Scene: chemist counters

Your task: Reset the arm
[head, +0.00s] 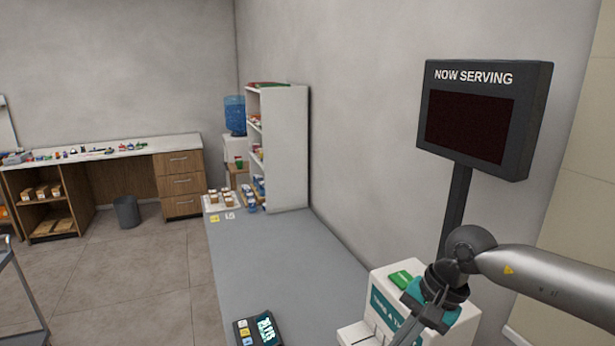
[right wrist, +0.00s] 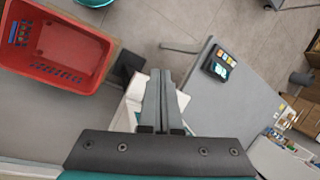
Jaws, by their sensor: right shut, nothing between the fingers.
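My right arm comes in from the right in the head view, over the white ticket dispenser (head: 383,292) with its teal label. My right gripper (head: 404,334) points down and to the left in front of the dispenser. In the right wrist view the right gripper's fingers (right wrist: 160,74) are together with nothing between them. White parts of the dispenser (right wrist: 136,92) show behind the fingers there. The gap between fingers and dispenser cannot be judged. My left gripper is in neither view.
The grey counter (head: 268,260) holds a dark keypad device (head: 258,330) at its front. A white shelf (head: 287,150) stands at its far end. The "NOW SERVING" display (head: 470,128) rises behind the dispenser. A red basket (right wrist: 60,45) shows in the right wrist view. The counter's middle is clear.

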